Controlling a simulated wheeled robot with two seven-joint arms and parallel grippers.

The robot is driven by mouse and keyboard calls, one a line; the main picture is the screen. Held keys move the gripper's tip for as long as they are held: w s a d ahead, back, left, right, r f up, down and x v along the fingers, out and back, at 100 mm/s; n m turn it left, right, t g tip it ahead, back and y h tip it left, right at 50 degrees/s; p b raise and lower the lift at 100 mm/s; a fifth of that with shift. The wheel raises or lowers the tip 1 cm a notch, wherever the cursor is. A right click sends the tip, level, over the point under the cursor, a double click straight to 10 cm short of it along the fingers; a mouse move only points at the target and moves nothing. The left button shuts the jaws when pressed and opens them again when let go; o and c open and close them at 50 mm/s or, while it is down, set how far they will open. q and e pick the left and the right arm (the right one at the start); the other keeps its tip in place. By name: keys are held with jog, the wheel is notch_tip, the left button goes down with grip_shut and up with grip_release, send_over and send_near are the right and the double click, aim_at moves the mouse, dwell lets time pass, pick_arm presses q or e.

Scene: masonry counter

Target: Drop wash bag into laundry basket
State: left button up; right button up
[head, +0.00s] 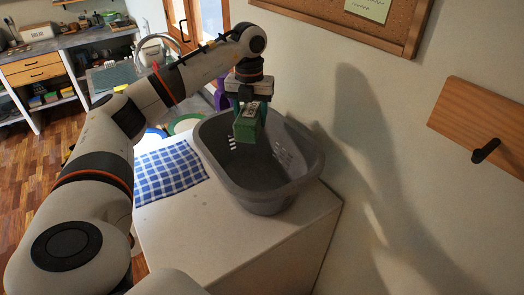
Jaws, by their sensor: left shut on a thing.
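The green wash bag (249,126) hangs from my left gripper (249,100), which is shut on its top. The bag is over the opening of the grey laundry basket (267,194), seen against its inside. I cannot tell exactly how high the bag is above the rim. The basket stands upright on a white counter (225,240) near the wall, and the part I can see of its inside looks empty. My right gripper is not in view.
A blue-and-white checked cloth (170,172) lies left of the basket. A green-rimmed plate (184,124) is behind it. A wooden board with a black hook (486,150) is on the right wall, and a corkboard (350,25) hangs above. The counter's front is clear.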

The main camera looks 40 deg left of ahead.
pick_arm(q)
jog(key=f, duration=0.4)
jog(key=shift+s+a+b, duration=0.15)
jog(key=shift+s+b, duration=0.2)
jog(key=shift+s, duration=0.05)
jog(key=shift+w+f+b, duration=0.25)
jog(key=shift+f+b, duration=0.1)
jog(key=shift+f, duration=0.3)
jog(key=shift+s, duration=0.1)
jog(key=o, duration=1.1)
